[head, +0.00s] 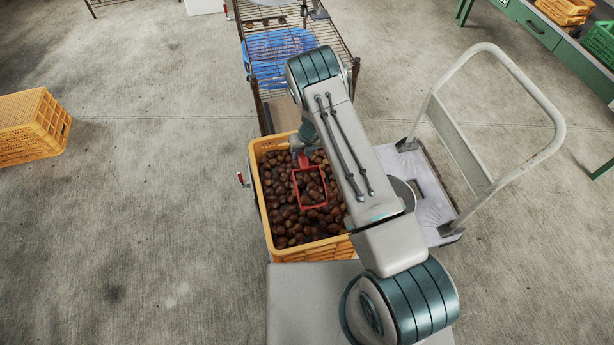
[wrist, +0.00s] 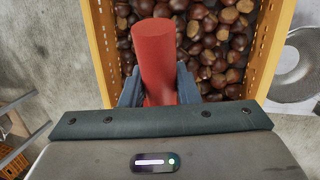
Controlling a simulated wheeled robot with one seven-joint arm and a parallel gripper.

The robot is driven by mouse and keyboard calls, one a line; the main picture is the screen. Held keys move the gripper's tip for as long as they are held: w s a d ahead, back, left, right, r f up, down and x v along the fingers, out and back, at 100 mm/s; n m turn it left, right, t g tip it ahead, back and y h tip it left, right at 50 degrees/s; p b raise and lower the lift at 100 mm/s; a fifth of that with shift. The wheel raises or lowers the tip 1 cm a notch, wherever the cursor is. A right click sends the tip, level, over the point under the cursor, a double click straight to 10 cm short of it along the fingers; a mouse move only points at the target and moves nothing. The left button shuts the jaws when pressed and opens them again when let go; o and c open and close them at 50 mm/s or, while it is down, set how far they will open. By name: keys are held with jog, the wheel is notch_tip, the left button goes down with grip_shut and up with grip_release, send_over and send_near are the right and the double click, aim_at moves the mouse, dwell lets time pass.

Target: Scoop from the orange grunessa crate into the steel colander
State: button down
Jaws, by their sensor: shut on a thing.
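The orange crate (head: 318,251) is filled with brown chestnuts and stands near the middle of the head view; its wall also shows in the wrist view (wrist: 272,38). My gripper (wrist: 158,88) is shut on the red handle of a scoop (wrist: 156,55), over the crate. In the head view the scoop's red square rim (head: 313,206) is low among the chestnuts, with chestnuts showing inside it; how deep it sits I cannot tell. The steel colander (head: 404,194) is right of the crate, mostly hidden behind my arm; part of it shows in the wrist view (wrist: 293,62).
The colander is by a white platform trolley (head: 433,200) with a tall handle (head: 545,95). A wire rack (head: 335,32) with a blue basket (head: 272,62) stands beyond the crate. Another orange crate (head: 28,128) lies left on open concrete floor. A green table (head: 560,42) is far right.

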jog(key=shift+w+a+f+g+b, duration=0.15)
jog(key=shift+w+f+g, duration=0.1)
jog(key=shift+f, duration=0.35)
jog(key=shift+w+f+g+b, duration=0.15)
jog(key=shift+w+f+g, duration=0.1)
jog(key=shift+f, duration=0.35)
jog(key=b, duration=0.1)
jog(key=f+g+b, duration=0.1)
jog(key=shift+w+f+b, duration=0.25)
jog(key=shift+w+b, duration=0.05)
jog(key=shift+b, duration=0.1)
jog(key=shift+h, duration=0.3)
jog(key=shift+r, duration=0.1)
